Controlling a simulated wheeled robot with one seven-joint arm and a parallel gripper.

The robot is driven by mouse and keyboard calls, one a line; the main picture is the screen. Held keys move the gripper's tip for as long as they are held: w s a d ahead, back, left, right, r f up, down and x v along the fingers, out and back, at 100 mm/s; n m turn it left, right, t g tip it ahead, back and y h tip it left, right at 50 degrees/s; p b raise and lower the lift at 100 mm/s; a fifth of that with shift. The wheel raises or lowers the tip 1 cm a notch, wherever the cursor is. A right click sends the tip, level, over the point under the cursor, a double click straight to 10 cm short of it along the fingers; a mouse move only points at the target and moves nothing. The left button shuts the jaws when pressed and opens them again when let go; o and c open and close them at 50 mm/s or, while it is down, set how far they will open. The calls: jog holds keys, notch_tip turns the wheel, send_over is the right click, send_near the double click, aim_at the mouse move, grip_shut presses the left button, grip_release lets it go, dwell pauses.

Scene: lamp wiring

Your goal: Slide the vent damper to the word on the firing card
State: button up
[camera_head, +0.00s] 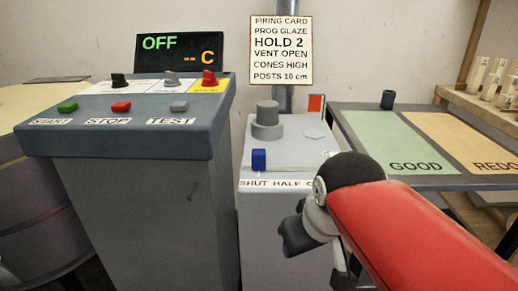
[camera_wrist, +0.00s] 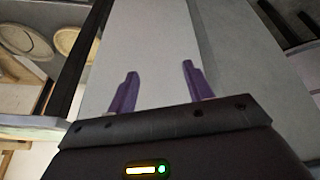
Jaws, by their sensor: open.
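The vent damper is a blue slider knob (camera_head: 259,159) on the front of a grey cabinet top (camera_head: 286,150). It stands near the left end of a label strip (camera_head: 272,183) that reads "SHUT HALF" and a further word, mostly hidden by my arm. The firing card (camera_head: 281,50) on the wall reads "VENT OPEN". My gripper is open and empty in the wrist view (camera_wrist: 157,85), its two purple fingers apart over a pale surface.
A grey control panel (camera_head: 120,140) with switches and an "OFF" display (camera_head: 178,53) stands left. A round grey knob (camera_head: 267,120) rises behind the slider. A table with green "GOOD" (camera_head: 395,150) and orange "REDO" (camera_head: 470,140) areas is at right, with a dark cup (camera_head: 388,100).

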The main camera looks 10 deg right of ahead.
aim_at(259, 151)
jog(key=w+r+n+g, duration=0.1)
jog(key=w+r+n, duration=0.1)
jog(key=w+r, duration=0.1)
jog(key=w+a+r+n, duration=0.1)
jog(key=w+r+n, duration=0.1)
jog(key=w+r, duration=0.2)
jog(key=w+a+r+n+g, duration=0.1)
jog(key=w+r+n, duration=0.2)
jog(key=w, duration=0.1)
jog(key=shift+w+a+r+g, duration=0.2)
jog(key=shift+r+g, duration=0.1)
jog(key=shift+r, duration=0.1)
jog(key=w+r+n, duration=0.1)
jog(key=w+n, duration=0.1)
jog(key=w+a+r+n+g, duration=0.1)
jog(key=w, duration=0.2)
jog(key=w+a+r+n, duration=0.1)
jog(key=w+n, duration=0.1)
jog(key=shift+w+a+r+n+g, duration=0.1)
jog(key=shift+w+r+n+g, duration=0.2)
jog(key=shift+g, duration=0.1)
jog(key=shift+w+a+r+n, duration=0.1)
jog(key=shift+w+a+n, duration=0.1)
jog(key=shift+w+n, duration=0.2)
notch_tip(259, 151, down, 8)
jog(key=b, duration=0.3)
jog(key=shift+r, duration=0.2)
